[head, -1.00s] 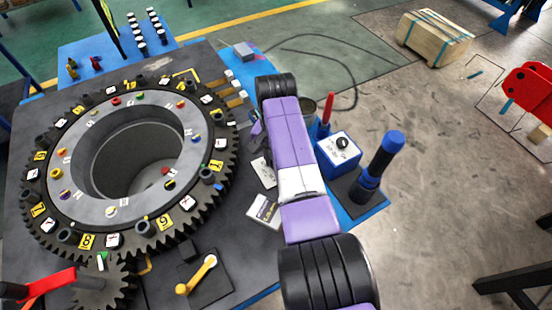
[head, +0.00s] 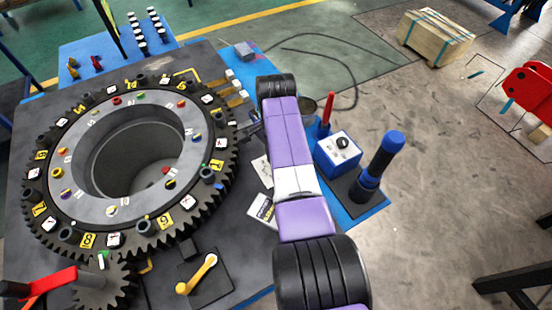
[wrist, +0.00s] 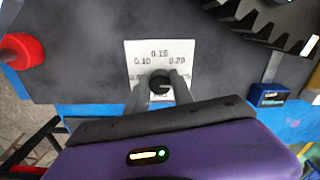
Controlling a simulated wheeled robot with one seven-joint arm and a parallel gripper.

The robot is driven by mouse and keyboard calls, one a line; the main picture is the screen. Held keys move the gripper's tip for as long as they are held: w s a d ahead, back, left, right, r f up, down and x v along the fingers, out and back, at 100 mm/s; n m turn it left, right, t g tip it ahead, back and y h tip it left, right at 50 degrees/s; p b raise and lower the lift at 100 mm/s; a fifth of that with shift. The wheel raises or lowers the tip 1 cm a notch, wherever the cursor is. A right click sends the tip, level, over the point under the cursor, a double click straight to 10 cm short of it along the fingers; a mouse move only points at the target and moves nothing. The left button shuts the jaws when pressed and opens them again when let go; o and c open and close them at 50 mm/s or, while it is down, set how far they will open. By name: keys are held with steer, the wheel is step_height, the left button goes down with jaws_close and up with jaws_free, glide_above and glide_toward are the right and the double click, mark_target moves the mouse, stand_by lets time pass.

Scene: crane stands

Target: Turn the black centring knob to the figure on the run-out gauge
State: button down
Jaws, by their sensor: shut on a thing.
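The black centring knob (wrist: 160,80) shows in the wrist view, in front of a white scale plate (wrist: 178,50). The plate reads 0.10, 0.15 and 0.20; its lower figures are partly hidden by my fingers. My gripper (wrist: 160,92) has one finger on each side of the knob and is shut on it. The knob's pointer direction is not clear. A small blue box with a dark display (wrist: 270,95), possibly the run-out gauge, is at the right; its reading is too small to read. In the head view my arm hides the knob.
A large toothed ring (head: 215,170) fills the left of the dark bench. A yellow-handled crank (head: 198,275) and a red lever (head: 50,285) are near its front. A blue box with a selector (head: 338,155) and a blue-handled tool (head: 380,165) stand right of my arm.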

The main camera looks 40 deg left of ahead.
steer(key=shift+w+r, duration=0.1)
steer(key=shift+r, duration=0.1)
steer(key=c, duration=1.1)
jaws_free()
steer(key=shift+f, duration=0.1)
step_height(320, 180, up, 8)
steer(key=shift+f+b, duration=0.1)
steer(key=shift+b, duration=0.35)
